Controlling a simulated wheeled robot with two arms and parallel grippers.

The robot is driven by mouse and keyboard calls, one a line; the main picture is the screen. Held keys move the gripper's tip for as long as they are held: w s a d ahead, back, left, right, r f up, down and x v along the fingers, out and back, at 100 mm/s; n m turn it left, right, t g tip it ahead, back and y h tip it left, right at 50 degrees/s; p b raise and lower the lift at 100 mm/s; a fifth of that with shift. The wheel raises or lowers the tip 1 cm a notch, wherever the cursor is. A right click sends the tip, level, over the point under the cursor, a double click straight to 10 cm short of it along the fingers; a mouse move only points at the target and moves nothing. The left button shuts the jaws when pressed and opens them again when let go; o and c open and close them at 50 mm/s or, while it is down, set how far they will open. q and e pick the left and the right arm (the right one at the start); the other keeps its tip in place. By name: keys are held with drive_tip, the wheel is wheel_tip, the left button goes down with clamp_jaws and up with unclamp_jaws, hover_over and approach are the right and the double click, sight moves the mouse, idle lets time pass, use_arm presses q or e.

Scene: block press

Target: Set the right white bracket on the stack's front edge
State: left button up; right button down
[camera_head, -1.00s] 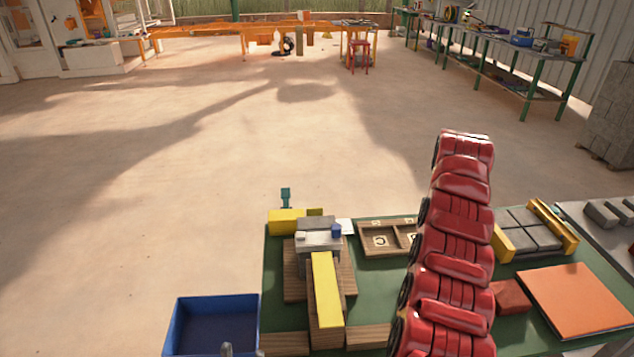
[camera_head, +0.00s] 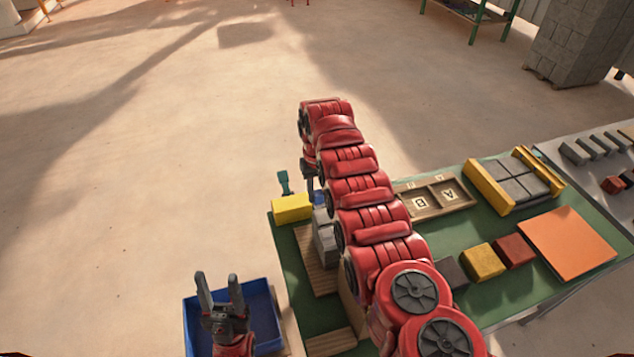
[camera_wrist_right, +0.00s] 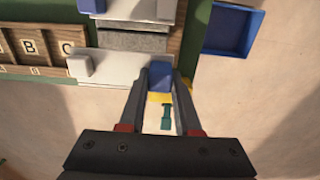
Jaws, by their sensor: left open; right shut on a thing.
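My right gripper (camera_wrist_right: 161,75) is shut on the blue block at one end of a white bracket (camera_wrist_right: 115,68). This bracket lies along one edge of the grey stack (camera_wrist_right: 132,41); I cannot tell whether it touches. A second white bracket (camera_wrist_right: 130,9), also with a blue block, lies along the opposite edge. In the head view the grey stack (camera_head: 325,240) is partly hidden behind my right arm, and the right fingertips are mostly hidden. My left gripper (camera_head: 217,278) is open and empty above the blue tray.
The blue tray (camera_head: 262,308) stands left of the green table. A yellow block (camera_head: 292,207) lies at the far left corner. A lettered wooden tray (camera_head: 450,194), yellow and red blocks, and an orange plate (camera_head: 567,243) lie to the right.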

sight(317, 214)
drive_tip(key=shift+f, duration=0.35)
drive_tip(key=shift+w+a+f+b, duration=0.1)
drive_tip(key=shift+w+f+b, duration=0.1)
drive_tip(key=shift+f+b, duration=0.45)
wheel_tip(317, 214, down, 2)
drive_tip(key=shift+b, duration=1)
drive_tip(key=shift+f+b, duration=0.5)
drive_tip(key=shift+f, duration=0.15)
drive_tip(key=shift+f+b, duration=0.45)
drive_tip(key=shift+f, duration=0.05)
drive_tip(key=c, duration=0.5)
unclamp_jaws()
drive_tip(key=shift+r, duration=0.15)
